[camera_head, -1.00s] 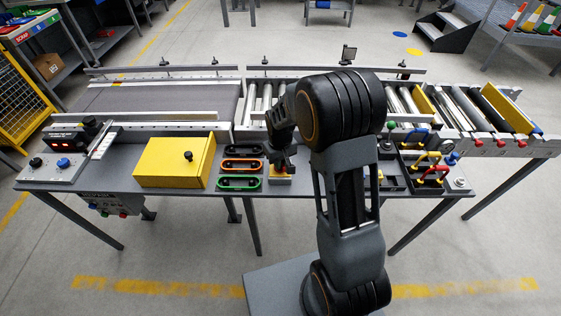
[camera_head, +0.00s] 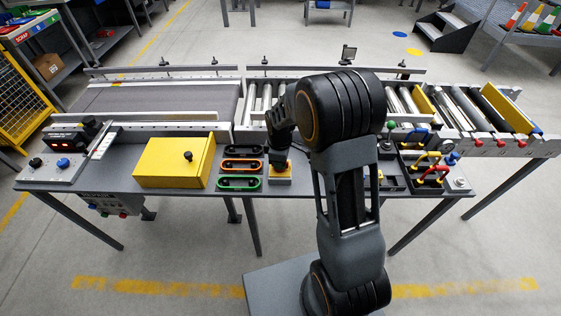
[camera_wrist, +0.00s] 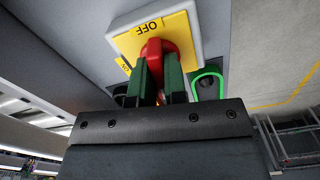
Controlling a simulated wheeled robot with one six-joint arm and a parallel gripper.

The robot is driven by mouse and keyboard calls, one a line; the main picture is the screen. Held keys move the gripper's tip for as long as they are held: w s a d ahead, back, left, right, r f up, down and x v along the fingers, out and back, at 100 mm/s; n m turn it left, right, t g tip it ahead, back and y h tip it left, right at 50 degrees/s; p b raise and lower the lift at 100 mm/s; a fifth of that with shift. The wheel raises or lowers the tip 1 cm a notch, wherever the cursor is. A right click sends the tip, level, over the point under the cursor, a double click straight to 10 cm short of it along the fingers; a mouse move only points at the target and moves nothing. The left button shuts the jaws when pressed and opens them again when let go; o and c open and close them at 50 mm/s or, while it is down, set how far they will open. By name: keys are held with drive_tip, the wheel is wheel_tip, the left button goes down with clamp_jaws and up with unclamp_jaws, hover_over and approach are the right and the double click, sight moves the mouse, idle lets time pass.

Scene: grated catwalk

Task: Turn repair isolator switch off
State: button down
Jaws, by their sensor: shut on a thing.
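The isolator switch is a yellow-topped box (camera_head: 280,179) on the table in the head view. In the wrist view its yellow face plate (camera_wrist: 182,35) fills the top middle, with OFF printed near the far edge and a second, partly cut label at the left. A red handle (camera_wrist: 156,47) stands on the plate, its rounded end toward the OFF print. My gripper (camera_wrist: 157,70) is shut on this handle, one green finger on each side. The fingers hide the handle's lower part. In the head view my gripper (camera_head: 275,165) is above the box, its tips hard to make out.
A yellow lidded box (camera_head: 165,165) and several oval-handled pieces, including a green one (camera_head: 239,184), lie left of the switch. Red and yellow handles (camera_head: 434,175) stand on the right. Conveyor rollers run behind. My arm covers the table's middle.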

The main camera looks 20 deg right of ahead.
drive_tip(key=shift+n, duration=1)
drive_tip(key=c, duration=1.2)
unclamp_jaws()
drive_tip(key=shift+o, duration=0.2)
drive_tip(key=shift+r, duration=0.1)
wheel_tip(320, 180, up, 14)
drive_tip(key=p, duration=0.1)
